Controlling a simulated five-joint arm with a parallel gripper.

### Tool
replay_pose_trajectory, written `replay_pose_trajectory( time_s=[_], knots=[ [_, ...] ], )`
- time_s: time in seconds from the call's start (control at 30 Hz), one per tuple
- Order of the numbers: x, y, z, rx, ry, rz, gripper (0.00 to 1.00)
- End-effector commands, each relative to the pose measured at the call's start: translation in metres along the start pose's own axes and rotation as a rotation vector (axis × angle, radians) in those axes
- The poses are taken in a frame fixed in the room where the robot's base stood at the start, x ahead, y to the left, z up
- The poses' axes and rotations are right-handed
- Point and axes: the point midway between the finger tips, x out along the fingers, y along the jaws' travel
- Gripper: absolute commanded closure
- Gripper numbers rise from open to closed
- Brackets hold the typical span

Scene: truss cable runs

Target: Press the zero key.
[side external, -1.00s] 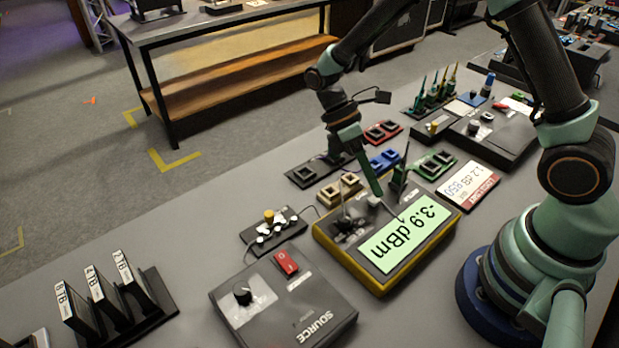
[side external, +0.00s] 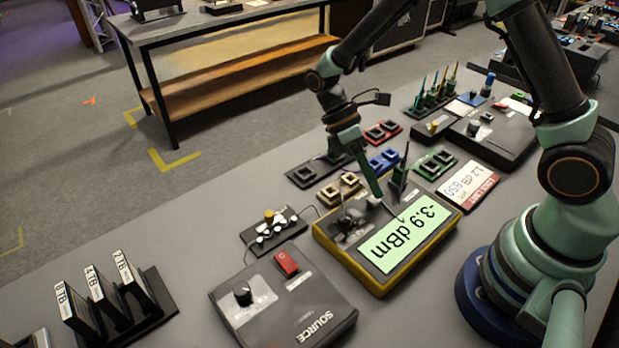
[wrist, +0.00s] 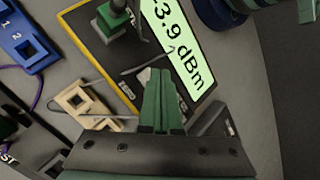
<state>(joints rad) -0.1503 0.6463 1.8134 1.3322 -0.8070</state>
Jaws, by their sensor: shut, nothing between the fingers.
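The power meter (side external: 345,262) is a dark box with yellow edges, and its green display (side external: 405,238) reads -3.9 dBm. It also shows in the wrist view (wrist: 88,22). A small pale grey key (side external: 372,201), which looks like the zero key, sits on its top face beside the display. In the wrist view the key (wrist: 143,75) shows just left of my fingertips, partly hidden. My gripper (side external: 379,196) is shut and empty, pointing down at the meter beside this key. In the wrist view its fingertips (wrist: 160,72) are together. I cannot tell whether they touch the key.
A green plug-like connector (side external: 398,178) stands upright on the meter close to my fingers. Beige (side external: 340,189), blue (side external: 385,161) and green (side external: 435,164) socket blocks lie behind. The source box (side external: 285,305) with a red switch is at front left. A red-and-white card (side external: 468,187) lies right.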

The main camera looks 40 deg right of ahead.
Motion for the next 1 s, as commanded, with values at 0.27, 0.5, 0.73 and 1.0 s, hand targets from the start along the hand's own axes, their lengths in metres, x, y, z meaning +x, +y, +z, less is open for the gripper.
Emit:
replay_pose_trajectory(
  time_s=[0.27, 0.5, 0.73, 1.0],
  knots=[
    [0.0039, 0.0026, -0.0019, 0.0, 0.001, 0.0, 1.0],
    [0.004, 0.0026, -0.002, 0.0, 0.001, 0.0, 1.0],
    [0.0056, 0.0035, -0.0029, 0.0, 0.001, 0.0, 1.0],
    [0.0078, 0.0048, -0.0041, 0.0, 0.001, 0.0, 1.0]
  ],
)
